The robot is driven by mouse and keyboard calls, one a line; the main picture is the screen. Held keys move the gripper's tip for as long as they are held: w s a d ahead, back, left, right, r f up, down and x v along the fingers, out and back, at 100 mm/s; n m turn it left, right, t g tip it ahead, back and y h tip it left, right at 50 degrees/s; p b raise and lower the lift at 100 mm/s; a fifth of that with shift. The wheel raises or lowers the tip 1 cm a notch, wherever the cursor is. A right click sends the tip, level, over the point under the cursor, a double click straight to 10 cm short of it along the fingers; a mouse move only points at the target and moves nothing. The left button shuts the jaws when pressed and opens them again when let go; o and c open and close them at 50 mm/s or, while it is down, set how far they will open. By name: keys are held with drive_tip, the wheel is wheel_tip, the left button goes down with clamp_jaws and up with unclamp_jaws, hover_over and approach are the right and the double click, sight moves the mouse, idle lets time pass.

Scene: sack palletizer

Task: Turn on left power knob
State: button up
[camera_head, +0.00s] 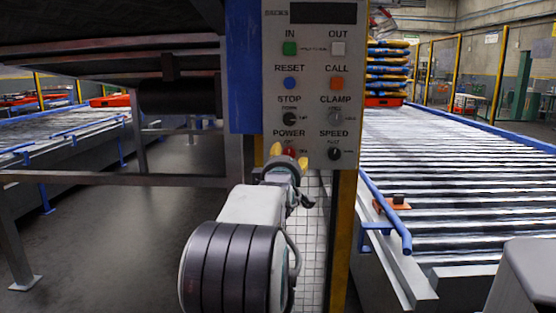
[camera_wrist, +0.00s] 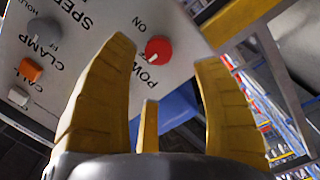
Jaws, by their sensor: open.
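The red power knob (camera_head: 289,151) is at the lower left of the grey control panel (camera_head: 312,110), under the label POWER. It is partly hidden behind my gripper (camera_head: 289,157) in the head view. In the wrist view the panel is turned and the red knob (camera_wrist: 158,49) shows whole, with a white mark on it and the word ON close by. My gripper (camera_wrist: 166,55) is open, with its yellow fingers pointing at the panel. The knob appears between the fingertips, with visible gaps on both sides. I cannot tell how far it is in depth.
A black SPEED knob (camera_head: 334,153) is right of the power knob. STOP (camera_head: 289,119) and CLAMP (camera_head: 336,117) knobs are above, with several buttons higher up. A roller conveyor (camera_head: 460,180) with a blue rail (camera_head: 386,212) runs at the right. A dark frame stands left.

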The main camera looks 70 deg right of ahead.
sight(289, 154)
drive_tip(key=b+x, duration=0.2)
drive_tip(key=x, duration=0.4)
drive_tip(key=shift+s+b, duration=0.1)
drive_tip(key=shift+b, duration=0.25)
drive_tip(key=shift+d, duration=0.8)
drive_tip(key=c, duration=1.2)
